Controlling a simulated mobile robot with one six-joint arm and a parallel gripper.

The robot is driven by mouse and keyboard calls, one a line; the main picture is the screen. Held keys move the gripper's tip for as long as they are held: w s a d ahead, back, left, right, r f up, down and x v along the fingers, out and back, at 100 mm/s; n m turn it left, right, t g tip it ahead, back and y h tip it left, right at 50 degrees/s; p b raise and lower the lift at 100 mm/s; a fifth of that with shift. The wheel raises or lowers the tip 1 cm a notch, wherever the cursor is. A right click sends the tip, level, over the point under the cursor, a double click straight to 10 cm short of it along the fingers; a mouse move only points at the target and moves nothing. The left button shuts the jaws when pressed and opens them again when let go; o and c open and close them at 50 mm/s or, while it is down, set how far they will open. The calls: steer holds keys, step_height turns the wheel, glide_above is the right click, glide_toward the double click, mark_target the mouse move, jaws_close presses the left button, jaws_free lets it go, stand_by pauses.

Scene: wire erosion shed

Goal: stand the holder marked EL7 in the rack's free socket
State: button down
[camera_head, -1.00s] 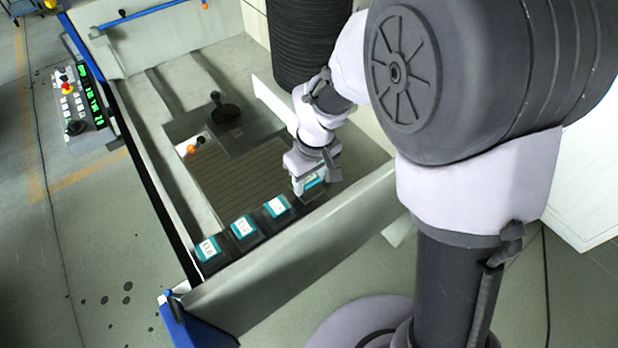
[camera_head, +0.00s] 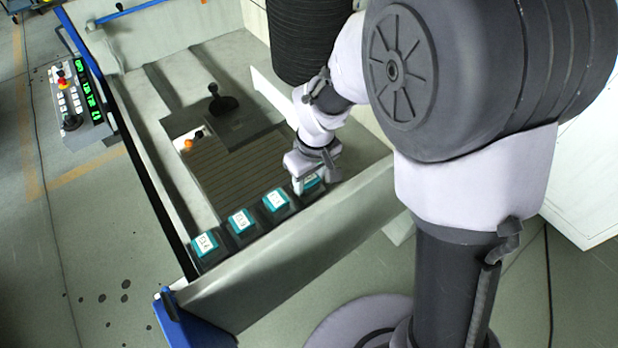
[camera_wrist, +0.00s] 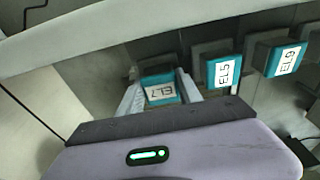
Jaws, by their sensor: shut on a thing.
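The holder marked EL7 (camera_wrist: 162,77) is a teal block with a white label, upside down in the wrist view. My gripper (camera_wrist: 159,95) is shut on it, with one pale finger on each side. In the head view my gripper (camera_head: 308,184) and the teal holder (camera_head: 313,182) are at the right end of the row, partly hidden by the wrist. The dark rack (camera_head: 260,229) runs along the tank's near wall. The holder is at the rack's end position; I cannot tell whether it is fully seated.
The EL5 holder (camera_wrist: 224,71) stands beside EL7, then EL9 (camera_wrist: 286,60); another teal holder (camera_head: 206,244) is at the row's left end. The tank wall (camera_head: 300,250) runs close alongside. A slotted plate (camera_head: 235,170) lies behind the rack.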

steer(key=shift+f, duration=0.3)
steer(key=c, duration=0.7)
jaws_free()
steer(key=shift+r, duration=0.1)
steer(key=r+p, duration=0.1)
steer(key=r, duration=0.4)
steer(key=s+r+p, duration=0.1)
steer(key=r, duration=0.5)
steer(key=d+r+p, duration=0.1)
steer(key=r, duration=0.5)
steer(key=shift+s+d+r, duration=0.1)
steer(key=shift+s, duration=0.3)
